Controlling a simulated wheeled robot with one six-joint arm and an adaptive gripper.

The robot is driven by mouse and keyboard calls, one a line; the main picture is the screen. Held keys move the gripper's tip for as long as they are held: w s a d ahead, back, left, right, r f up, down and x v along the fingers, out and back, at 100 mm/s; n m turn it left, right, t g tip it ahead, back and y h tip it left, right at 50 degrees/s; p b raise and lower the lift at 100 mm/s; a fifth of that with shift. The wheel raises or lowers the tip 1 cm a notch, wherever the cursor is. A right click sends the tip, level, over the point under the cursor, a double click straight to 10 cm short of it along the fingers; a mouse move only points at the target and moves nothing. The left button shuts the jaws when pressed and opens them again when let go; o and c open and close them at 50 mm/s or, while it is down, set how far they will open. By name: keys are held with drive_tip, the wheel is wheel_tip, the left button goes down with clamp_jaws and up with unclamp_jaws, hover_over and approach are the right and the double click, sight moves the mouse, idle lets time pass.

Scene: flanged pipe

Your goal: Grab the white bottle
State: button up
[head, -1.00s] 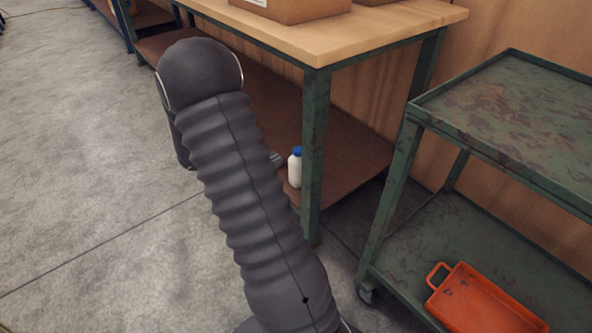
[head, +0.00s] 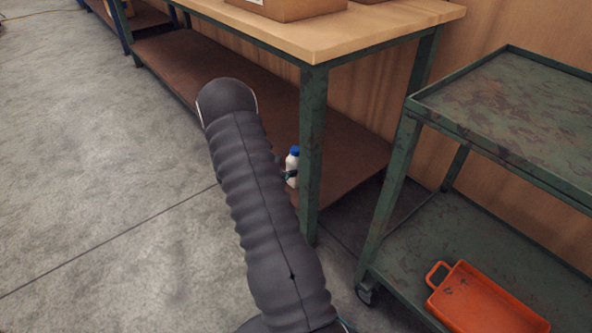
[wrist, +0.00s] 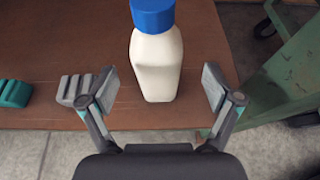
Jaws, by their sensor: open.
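The white bottle (head: 292,168) with a blue cap stands upright on the brown lower shelf (head: 345,150) of the workbench, beside its green front leg. In the wrist view the bottle (wrist: 157,65) stands ahead, in line with the gap between the fingers. My gripper (wrist: 153,90) is open, with one finger on each side of the bottle's lower part and a visible gap on both sides. In the head view my arm hides most of the gripper; only a fingertip shows at the bottle.
The green bench leg (head: 312,150) stands just right of the bottle. A teal-green object (wrist: 14,93) lies on the shelf at left. The wooden benchtop (head: 340,35) is above. A green cart (head: 480,130) with an orange tray (head: 485,298) stands at right.

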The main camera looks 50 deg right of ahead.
sight(296, 162)
drive_tip(key=shift+x, duration=2.85)
drive_tip(key=shift+w+r, duration=0.15)
drive_tip(key=c, duration=1.6)
drive_tip(key=shift+r, duration=0.15)
